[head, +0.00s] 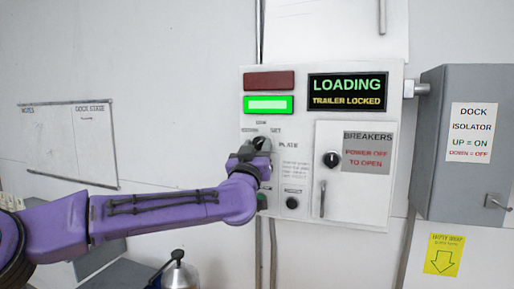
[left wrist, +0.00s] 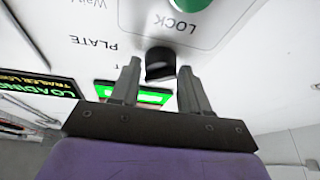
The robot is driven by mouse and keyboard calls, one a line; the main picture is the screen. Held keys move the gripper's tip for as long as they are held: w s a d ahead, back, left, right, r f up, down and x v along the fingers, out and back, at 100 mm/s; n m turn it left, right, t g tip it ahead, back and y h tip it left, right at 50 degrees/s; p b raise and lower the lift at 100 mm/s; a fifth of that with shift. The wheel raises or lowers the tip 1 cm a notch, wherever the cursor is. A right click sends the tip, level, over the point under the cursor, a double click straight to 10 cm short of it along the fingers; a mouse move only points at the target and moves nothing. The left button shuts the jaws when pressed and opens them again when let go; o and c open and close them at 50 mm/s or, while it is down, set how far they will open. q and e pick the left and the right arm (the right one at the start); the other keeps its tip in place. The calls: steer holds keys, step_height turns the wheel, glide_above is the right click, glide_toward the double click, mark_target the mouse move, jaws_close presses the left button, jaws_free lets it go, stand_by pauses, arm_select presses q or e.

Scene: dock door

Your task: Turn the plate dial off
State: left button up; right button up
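The plate dial is a black round knob (head: 262,143) on the white control panel, next to the word PLATE. My left gripper (head: 254,156) is at the dial and partly hides it in the head view. In the left wrist view, the picture is upside down and the dial (left wrist: 160,63) shows between the tips of my left gripper (left wrist: 159,70). The fingers stand apart, with a gap visible on each side of the dial. I cannot tell the dial's exact setting. My right gripper is not in view.
The panel (head: 300,120) has a lit green lamp (head: 268,105), a dark red lamp (head: 269,81) and a LOADING sign (head: 347,92). A breaker door (head: 340,195) with a knob is to the right. A grey isolator box (head: 450,180) stands further right. A green button (left wrist: 190,4) is near the dial.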

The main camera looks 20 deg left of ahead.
arm_select(q)
steer(key=c, duration=0.5)
steer(key=shift+c, duration=0.2)
steer(key=shift+n, duration=0.3)
steer(key=shift+d+n+y, duration=0.1)
steer(key=shift+n+y, duration=0.6)
steer(key=shift+n, duration=0.4)
steer(key=n, duration=0.1)
steer(key=n+g+y, duration=0.1)
steer(key=n, duration=0.1)
steer(key=shift+d+r+y, duration=0.1)
steer(key=shift+r+y, duration=0.1)
steer(key=shift+y, duration=0.1)
steer(key=n+g+y+p, duration=0.1)
steer(key=n, duration=0.2)
steer(key=n+g+y+p, duration=0.1)
steer(key=n, duration=0.3)
steer(key=shift+r, duration=0.1)
